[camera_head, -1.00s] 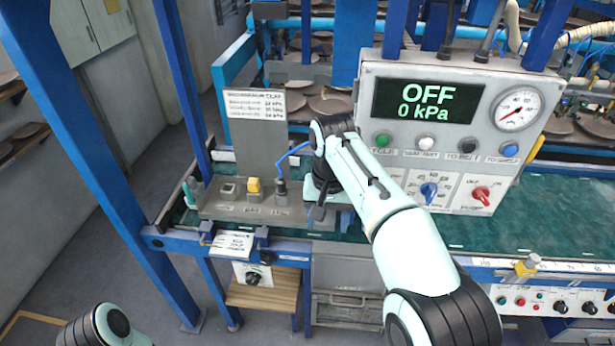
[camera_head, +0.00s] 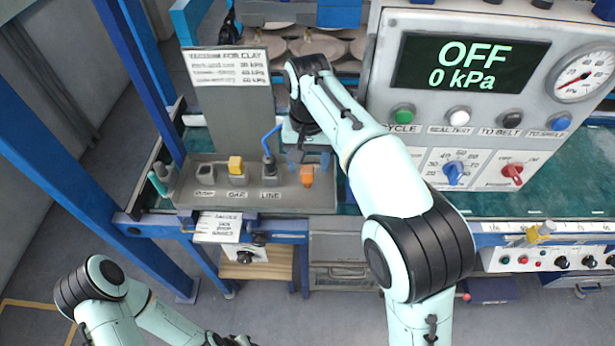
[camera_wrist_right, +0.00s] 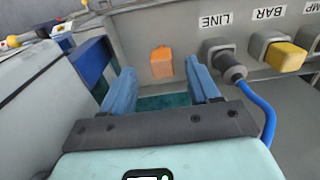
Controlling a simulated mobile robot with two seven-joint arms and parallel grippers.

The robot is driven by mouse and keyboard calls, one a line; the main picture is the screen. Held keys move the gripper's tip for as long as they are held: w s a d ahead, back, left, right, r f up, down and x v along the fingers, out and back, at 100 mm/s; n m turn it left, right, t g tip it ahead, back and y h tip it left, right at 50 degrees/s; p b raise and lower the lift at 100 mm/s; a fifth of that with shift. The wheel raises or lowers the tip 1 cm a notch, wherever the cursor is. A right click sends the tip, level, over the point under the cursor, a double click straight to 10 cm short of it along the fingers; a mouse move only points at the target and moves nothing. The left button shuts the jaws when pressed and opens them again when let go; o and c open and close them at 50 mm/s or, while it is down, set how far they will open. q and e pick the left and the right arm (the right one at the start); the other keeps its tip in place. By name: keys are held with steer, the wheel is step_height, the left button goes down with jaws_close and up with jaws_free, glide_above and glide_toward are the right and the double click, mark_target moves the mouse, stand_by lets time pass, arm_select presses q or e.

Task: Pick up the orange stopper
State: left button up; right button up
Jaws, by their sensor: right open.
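The orange stopper (camera_head: 307,175) sits on the right part of the grey fitting block, right of the LINE fitting. It also shows in the right wrist view (camera_wrist_right: 161,62), ahead of my fingers. My right gripper (camera_head: 309,158) is open, its two blue fingers pointing at the block. In the right wrist view the stopper appears between the fingertips (camera_wrist_right: 160,76), with a gap on both sides and no visible contact. My left arm shows at the bottom left of the head view, but its gripper is out of frame.
The grey LINE plug (camera_wrist_right: 226,66) with its blue hose stands close beside one finger. A yellow BAR fitting (camera_head: 236,165) is farther left. The control panel (camera_head: 480,100) reading OFF, 0 kPa, stands right of my right arm.

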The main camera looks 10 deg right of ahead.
mark_target(307, 169)
steer(key=shift+w+f, duration=0.15)
steer(key=shift+f, duration=0.55)
steer(key=f+b, duration=0.1)
steer(key=f, duration=0.4)
steer(key=shift+w, duration=0.2)
steer(key=shift+c, duration=0.3)
steer(key=c, duration=1)
